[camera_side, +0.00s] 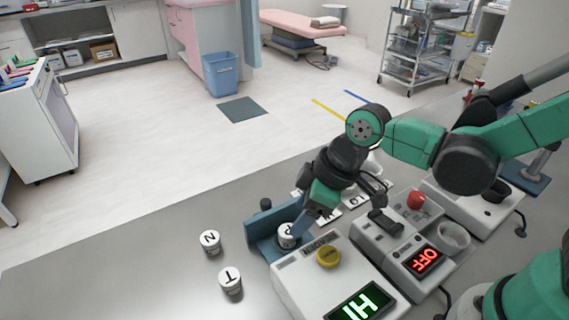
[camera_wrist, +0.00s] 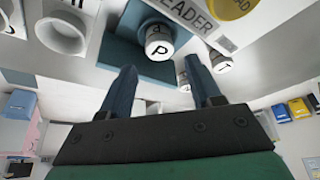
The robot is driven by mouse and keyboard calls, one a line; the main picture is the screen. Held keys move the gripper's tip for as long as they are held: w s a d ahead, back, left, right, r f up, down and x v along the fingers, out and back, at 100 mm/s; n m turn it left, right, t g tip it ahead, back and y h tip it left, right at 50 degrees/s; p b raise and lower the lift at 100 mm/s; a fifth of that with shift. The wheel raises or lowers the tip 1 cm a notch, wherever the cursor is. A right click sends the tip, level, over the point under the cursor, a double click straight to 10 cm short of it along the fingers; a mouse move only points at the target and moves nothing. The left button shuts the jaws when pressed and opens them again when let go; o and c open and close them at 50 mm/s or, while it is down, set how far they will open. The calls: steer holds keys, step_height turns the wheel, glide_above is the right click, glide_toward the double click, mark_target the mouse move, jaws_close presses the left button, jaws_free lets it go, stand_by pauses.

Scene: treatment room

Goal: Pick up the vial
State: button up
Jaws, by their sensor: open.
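A white lettered vial (camera_side: 286,237) stands at the blue holder (camera_side: 262,236), which also shows in the wrist view (camera_wrist: 130,52). In the wrist view this vial (camera_wrist: 158,42) bears a letter like P and appears just beyond my fingertips. My gripper (camera_side: 308,215) is open, close beside and above the vial in the side view; its two blue fingers (camera_wrist: 160,72) are apart with nothing held. I cannot tell whether a finger touches the vial. Two other white vials, N (camera_side: 210,242) and T (camera_side: 231,281), stand on the table to the left.
A white reader (camera_side: 305,268) with a yellow knob and a green "HI" display stands right of the holder. Beside it is a grey device (camera_side: 390,242) showing red "OFF". A red button (camera_side: 416,200) is behind. The table's left part (camera_side: 120,285) is clear.

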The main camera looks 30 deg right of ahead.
mark_target(288, 237)
steer(key=shift+x, duration=2.4)
jaws_close()
